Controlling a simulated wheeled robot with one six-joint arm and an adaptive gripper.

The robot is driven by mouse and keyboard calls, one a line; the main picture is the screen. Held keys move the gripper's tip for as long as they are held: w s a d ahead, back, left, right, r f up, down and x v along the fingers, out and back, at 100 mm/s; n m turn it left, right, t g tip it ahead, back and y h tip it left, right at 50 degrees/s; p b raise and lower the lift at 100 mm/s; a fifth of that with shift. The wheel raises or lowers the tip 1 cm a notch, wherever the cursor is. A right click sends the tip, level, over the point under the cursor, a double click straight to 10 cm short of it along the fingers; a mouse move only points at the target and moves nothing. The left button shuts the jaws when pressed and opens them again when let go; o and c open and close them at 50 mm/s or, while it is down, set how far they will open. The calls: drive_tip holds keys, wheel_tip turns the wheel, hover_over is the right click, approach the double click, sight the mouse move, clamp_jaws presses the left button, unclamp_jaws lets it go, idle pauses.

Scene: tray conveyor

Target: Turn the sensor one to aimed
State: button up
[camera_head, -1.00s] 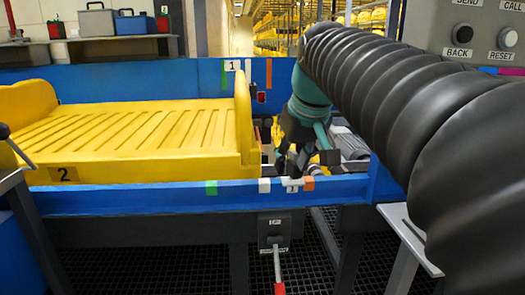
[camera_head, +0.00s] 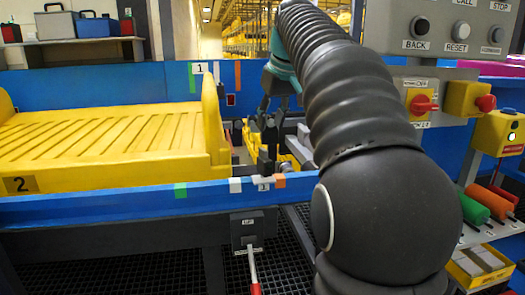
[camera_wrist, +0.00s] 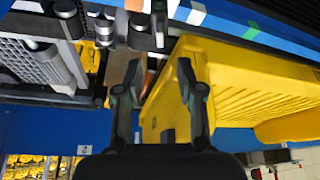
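A label 1 (camera_head: 199,69) is on the far blue rail, between green, white and orange marks. A small dark part with a red face (camera_head: 230,100) is below and right of it; I cannot tell for certain that this is sensor one or how it is turned. My gripper (camera_head: 270,118) hangs over the gap right of the yellow tray (camera_head: 214,105), fingers down. In the wrist view my gripper (camera_wrist: 156,92) has its fingers spread, with nothing held between them. An orange-brown strip (camera_wrist: 133,75) shows beyond them. Dark upright parts (camera_head: 267,155) stand below the gripper by the near rail.
At right are a button panel (camera_head: 450,30), a red rotary switch (camera_head: 422,104) and a shelf with coloured cylinders (camera_head: 485,205). My arm hides much of the middle.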

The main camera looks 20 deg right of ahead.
sight(263, 149)
drive_tip(key=b+x, duration=0.1)
drive_tip(key=x, duration=0.7)
drive_tip(key=shift+w+f, duration=0.15)
drive_tip(key=shift+f, duration=0.2)
clamp_jaws()
